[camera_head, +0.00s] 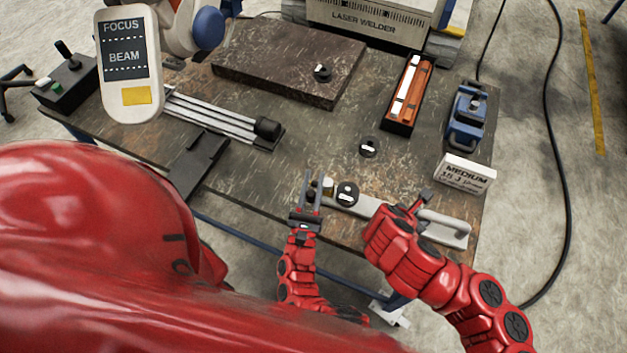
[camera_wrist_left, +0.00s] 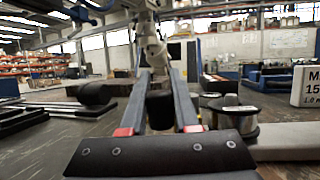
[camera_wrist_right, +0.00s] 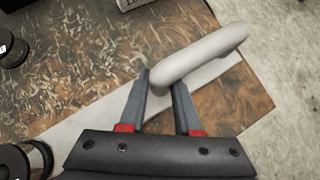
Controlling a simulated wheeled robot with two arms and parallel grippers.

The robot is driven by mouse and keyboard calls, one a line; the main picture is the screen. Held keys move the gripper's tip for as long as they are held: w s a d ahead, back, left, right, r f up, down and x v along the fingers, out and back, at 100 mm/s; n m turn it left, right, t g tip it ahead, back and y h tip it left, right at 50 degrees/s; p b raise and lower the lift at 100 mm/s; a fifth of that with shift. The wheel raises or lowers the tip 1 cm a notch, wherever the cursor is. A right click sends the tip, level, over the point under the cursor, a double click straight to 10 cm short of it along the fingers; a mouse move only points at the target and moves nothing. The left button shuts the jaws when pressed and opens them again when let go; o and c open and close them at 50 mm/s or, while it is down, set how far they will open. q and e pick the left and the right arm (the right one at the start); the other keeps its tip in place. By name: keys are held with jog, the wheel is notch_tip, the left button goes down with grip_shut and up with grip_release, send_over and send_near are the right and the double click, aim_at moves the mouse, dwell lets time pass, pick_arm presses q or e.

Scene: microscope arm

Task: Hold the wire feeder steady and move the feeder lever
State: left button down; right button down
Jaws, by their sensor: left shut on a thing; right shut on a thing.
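The wire feeder is a pale grey bar (camera_head: 366,206) at the table's front edge, with a dark-topped spool (camera_head: 347,192) near its left end and a light grey handle (camera_head: 446,221) at its right end. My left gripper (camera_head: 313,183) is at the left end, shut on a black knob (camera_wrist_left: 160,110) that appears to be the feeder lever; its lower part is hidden. My right gripper (camera_wrist_right: 161,90) is shut on the near end of the handle (camera_wrist_right: 205,55). In the head view my right arm covers part of the bar.
A white "MEDIUM" sign (camera_head: 465,174) stands just behind the handle. A small black-topped spool (camera_head: 368,147) stands behind the feeder.

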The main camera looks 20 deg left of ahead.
pick_arm(q)
jog(key=shift+d+y, duration=0.1)
jog(key=shift+y, duration=0.3)
jog(key=n+y, duration=0.1)
jog(key=n+g+y, duration=0.1)
jog(key=y, duration=0.1)
jog(key=d+n+g+y, duration=0.1)
jog(key=y, duration=0.1)
jog(key=shift+s, duration=0.35)
jog(key=shift+s+d+n+g+y, duration=0.1)
jog(key=shift+d+n+g+y, duration=0.15)
jog(key=shift+n+g+y, duration=1)
jog(key=shift+s+d+n+g+y, duration=0.15)
jog(key=shift+n+g+y, duration=0.6)
jog(key=shift+y, duration=0.9)
jog(key=shift+d+g, duration=0.1)
jog(key=shift+g, duration=0.4)
jog(key=c, duration=0.7)
grip_release()
jog(key=shift+o, duration=0.2)
jog(key=shift+s+d+f, duration=0.1)
jog(key=shift+s+d, duration=0.05)
jog(key=shift+d, duration=0.05)
jog(key=s+d, duration=0.9)
jog(key=d, duration=0.1)
jog(key=shift+s+d+f, duration=0.25)
jog(key=shift+s+f, duration=0.05)
jog(key=shift+f, duration=0.1)
